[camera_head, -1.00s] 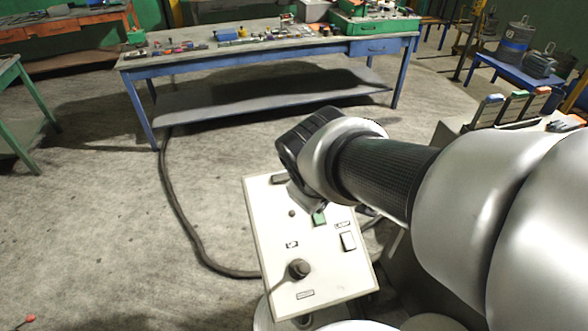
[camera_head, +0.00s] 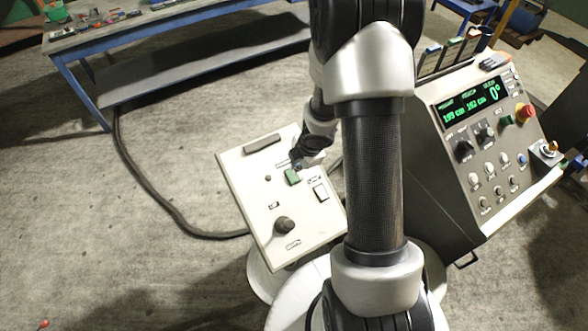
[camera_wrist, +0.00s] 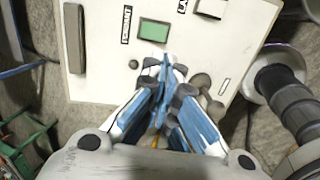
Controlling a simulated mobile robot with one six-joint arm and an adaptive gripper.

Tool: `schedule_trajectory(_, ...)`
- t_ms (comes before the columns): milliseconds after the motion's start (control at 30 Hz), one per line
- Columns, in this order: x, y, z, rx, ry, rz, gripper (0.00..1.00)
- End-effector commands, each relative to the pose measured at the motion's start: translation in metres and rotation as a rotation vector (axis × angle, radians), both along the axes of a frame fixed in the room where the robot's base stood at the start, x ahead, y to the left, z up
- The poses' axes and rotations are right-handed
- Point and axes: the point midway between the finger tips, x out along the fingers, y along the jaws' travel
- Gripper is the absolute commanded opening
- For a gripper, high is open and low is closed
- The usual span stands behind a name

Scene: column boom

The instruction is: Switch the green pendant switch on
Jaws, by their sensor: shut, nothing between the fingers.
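The green pendant switch (camera_head: 292,177) is a small green rocker on a tilted cream control panel (camera_head: 245,172). In the wrist view the green switch (camera_wrist: 154,31) lies next to a dark label that appears to read PENDANT. My gripper (camera_head: 298,165) is at the upper edge of the switch in the head view, pointing down at the panel. In the wrist view its blue-padded fingers (camera_wrist: 165,66) are together and empty, with the tips just below the switch. I cannot tell whether they touch the panel. Which way the rocker is tipped is not clear.
The panel also has a white rocker (camera_head: 321,193), a dark knob (camera_head: 284,225) and a grey bar (camera_head: 262,142). A console (camera_head: 480,150) with a green display and red button stands right. A blue workbench (camera_head: 190,50) is behind. A cable runs across the floor.

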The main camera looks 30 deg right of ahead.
Motion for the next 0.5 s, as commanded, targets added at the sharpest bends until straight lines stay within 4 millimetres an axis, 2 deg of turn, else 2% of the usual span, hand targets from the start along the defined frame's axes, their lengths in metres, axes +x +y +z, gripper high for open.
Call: schedule_trajectory(500,-0.0015,0.0028,-0.0105,0.010,0.009,0.029,0.00)
